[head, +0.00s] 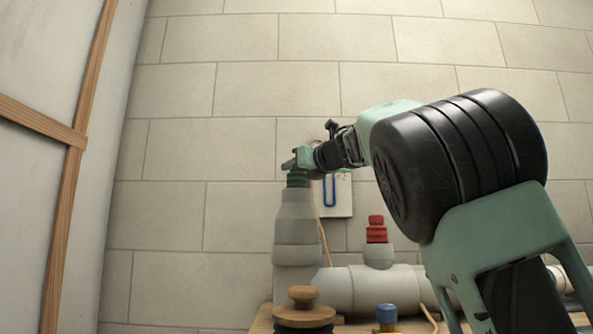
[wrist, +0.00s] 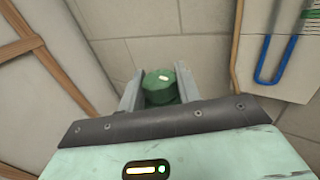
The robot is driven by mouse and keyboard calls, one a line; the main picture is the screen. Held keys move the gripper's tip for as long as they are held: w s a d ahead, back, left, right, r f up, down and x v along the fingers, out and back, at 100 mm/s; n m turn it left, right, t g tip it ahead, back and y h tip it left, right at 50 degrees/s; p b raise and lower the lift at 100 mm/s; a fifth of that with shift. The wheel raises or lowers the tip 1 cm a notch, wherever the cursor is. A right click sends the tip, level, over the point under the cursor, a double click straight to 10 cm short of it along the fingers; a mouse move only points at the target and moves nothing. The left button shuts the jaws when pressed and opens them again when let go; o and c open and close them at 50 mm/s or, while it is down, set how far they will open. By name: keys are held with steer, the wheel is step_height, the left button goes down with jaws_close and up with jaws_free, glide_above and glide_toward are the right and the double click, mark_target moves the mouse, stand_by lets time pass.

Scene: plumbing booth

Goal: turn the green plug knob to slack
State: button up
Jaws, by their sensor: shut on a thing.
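The green plug knob (head: 297,179) sits on top of the upright grey pipe (head: 296,220) in the head view. In the wrist view the green knob (wrist: 160,87) shows between the two fingers, with a small pale mark on its top. My gripper (head: 291,164) reaches in from the right at the top of the pipe. In the wrist view my gripper (wrist: 160,86) has one finger on each side of the knob and is shut on it. The knob's lower part is hidden in the wrist view.
A red plug (head: 376,229) stands on a branch of the horizontal grey pipe (head: 370,290). A wooden-topped knob (head: 303,298) and a blue-capped piece (head: 387,313) are in front. A white panel with a blue hook (head: 329,190) hangs on the tiled wall behind.

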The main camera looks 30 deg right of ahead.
steer(key=shift+n+y, duration=0.9)
steer(key=shift+y, duration=0.5)
stand_by(0.7)
stand_by(0.3)
steer(key=o, duration=1)
steer(key=shift+c, duration=0.2)
steer(key=shift+b+v, duration=0.45)
steer(key=shift+v, duration=0.35)
steer(key=b+v, duration=0.7)
steer(key=v, duration=0.9)
steer(key=shift+r, duration=0.3)
steer(key=shift+w, duration=0.1)
